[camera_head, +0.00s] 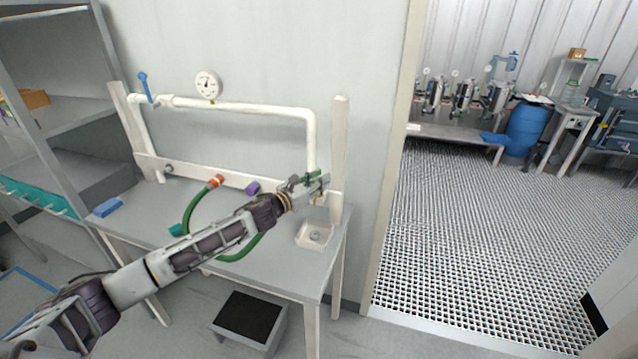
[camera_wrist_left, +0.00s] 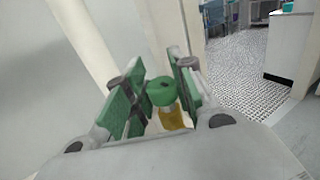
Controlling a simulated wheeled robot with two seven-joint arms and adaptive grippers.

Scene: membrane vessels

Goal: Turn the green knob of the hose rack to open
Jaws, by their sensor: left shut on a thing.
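The hose rack is a white pipe frame (camera_head: 240,107) standing at the back of a grey bench. The green knob (camera_wrist_left: 161,92) sits between the two green-padded fingers of my left gripper (camera_wrist_left: 155,95), above a brass-coloured fitting (camera_wrist_left: 174,118). In the head view my left gripper (camera_head: 308,183) is at the foot of the right-hand pipe and hides most of the knob. The left gripper is shut on the green knob. My right gripper is in neither view.
A white tray (camera_head: 303,240) sits below the gripper. A green hose (camera_head: 190,212) with an orange end, a purple block (camera_head: 252,187) and a blue block (camera_head: 108,207) lie on the bench. A blue-handled valve (camera_head: 145,86) and a gauge (camera_head: 208,84) are on the pipe.

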